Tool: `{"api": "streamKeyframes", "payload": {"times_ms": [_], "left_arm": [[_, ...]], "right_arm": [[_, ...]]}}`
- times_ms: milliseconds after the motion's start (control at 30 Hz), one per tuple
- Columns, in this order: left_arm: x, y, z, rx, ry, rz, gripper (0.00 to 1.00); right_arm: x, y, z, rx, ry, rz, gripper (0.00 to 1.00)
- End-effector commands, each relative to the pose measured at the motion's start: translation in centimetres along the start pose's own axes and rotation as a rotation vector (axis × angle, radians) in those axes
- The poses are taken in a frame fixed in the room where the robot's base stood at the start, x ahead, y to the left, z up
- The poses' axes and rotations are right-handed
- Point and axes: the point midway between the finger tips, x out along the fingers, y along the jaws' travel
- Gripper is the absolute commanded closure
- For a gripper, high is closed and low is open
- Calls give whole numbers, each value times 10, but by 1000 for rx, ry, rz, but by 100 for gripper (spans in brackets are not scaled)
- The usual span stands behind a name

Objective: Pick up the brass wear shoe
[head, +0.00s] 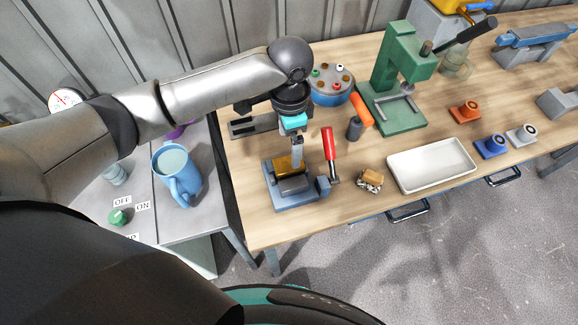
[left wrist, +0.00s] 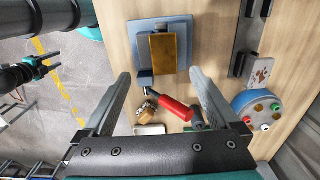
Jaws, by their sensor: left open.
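The brass wear shoe (head: 283,165) looks like a gold-brown flat piece. It sits on a blue-grey fixture (head: 292,201) near the front left corner of the workbench, beside a grey block. In the left wrist view the brass wear shoe (left wrist: 168,57) lies on the blue fixture (left wrist: 140,36), ahead of the fingertips. My left gripper (head: 297,158) is above the fixture, pointing down, and partly covers the shoe in the head view. In the left wrist view its two fingers (left wrist: 165,85) are wide apart with nothing held between them.
A red-handled tool (head: 329,146) lies right beside the fixture. A small brown block (head: 370,179) and a white tray (head: 398,182) are farther right. A green press (head: 392,75) and a round blue holder (head: 330,93) stand behind. A blue mug (head: 178,180) stands on the left table.

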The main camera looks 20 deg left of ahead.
Motion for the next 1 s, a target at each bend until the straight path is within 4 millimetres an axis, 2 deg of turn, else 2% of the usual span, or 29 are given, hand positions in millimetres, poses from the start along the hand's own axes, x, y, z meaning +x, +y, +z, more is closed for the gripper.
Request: {"api": "streamKeyframes", "payload": {"times_ms": [33,133,433,700,1000], "left_arm": [[11,1,0,0,-3,3,5],[26,0,0,0,-1,1,5],[47,-2,0,-1,0,0,5],[82,-7,0,1,0,0,5],[89,-7,0,2,2,-1,5]], "right_arm": [[1,1,1,0,-1,1,50],[2,1,1,0,-1,1,50],[2,1,1,1,-1,2,50],[4,1,1,2,-1,2,50],[4,1,1,2,0,2,50]]}}
